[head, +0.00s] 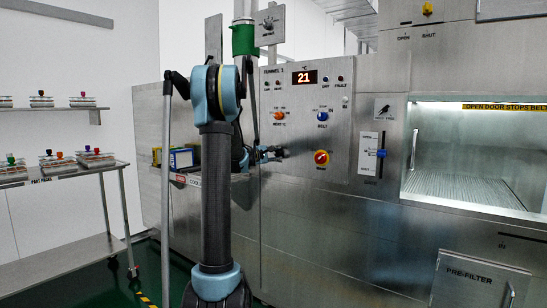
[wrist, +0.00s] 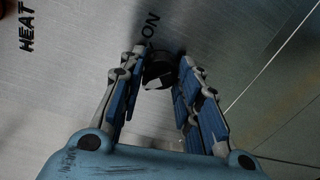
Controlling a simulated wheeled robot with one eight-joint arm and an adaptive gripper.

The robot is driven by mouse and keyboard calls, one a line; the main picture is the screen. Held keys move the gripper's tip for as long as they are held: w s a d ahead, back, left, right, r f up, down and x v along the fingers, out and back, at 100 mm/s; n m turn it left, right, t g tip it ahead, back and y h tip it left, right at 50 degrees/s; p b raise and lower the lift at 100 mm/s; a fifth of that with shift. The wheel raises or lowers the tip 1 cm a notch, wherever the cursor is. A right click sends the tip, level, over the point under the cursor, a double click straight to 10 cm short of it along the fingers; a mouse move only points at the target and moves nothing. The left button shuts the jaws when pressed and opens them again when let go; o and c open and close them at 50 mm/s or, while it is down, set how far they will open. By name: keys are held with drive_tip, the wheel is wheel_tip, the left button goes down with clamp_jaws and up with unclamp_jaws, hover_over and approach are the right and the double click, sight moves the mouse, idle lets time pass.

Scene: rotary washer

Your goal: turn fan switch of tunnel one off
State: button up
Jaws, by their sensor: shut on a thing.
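The tunnel one panel (head: 335,118) carries a "TUNNEL 1" label and a red display (head: 305,77) reading 21. In the wrist view a black rotary knob (wrist: 159,72) with a pale mark sits between the fingertips of my gripper (wrist: 161,60); "ON" is printed beside it, and its own name label is hidden. The fingers are shut on the knob, one on each side. In the head view my gripper (head: 272,154) is at the panel's lower left, below the orange heat knob (head: 278,115). The knob is mostly hidden there, so its setting cannot be told.
A blue-handled slider (head: 381,153) is further right. A yellow-and-blue box (head: 183,158) rests on a ledge to the left. A steel rack (head: 65,178) stands at far left.

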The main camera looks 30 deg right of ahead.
drive_tip(key=shift+w+a+f, duration=0.1)
drive_tip(key=shift+w+a, duration=0.05)
drive_tip(key=shift+w, duration=0.1)
drive_tip(key=o, duration=1.1)
drive_tip(key=shift+s, duration=0.1)
drive_tip(key=shift+v, duration=5.95)
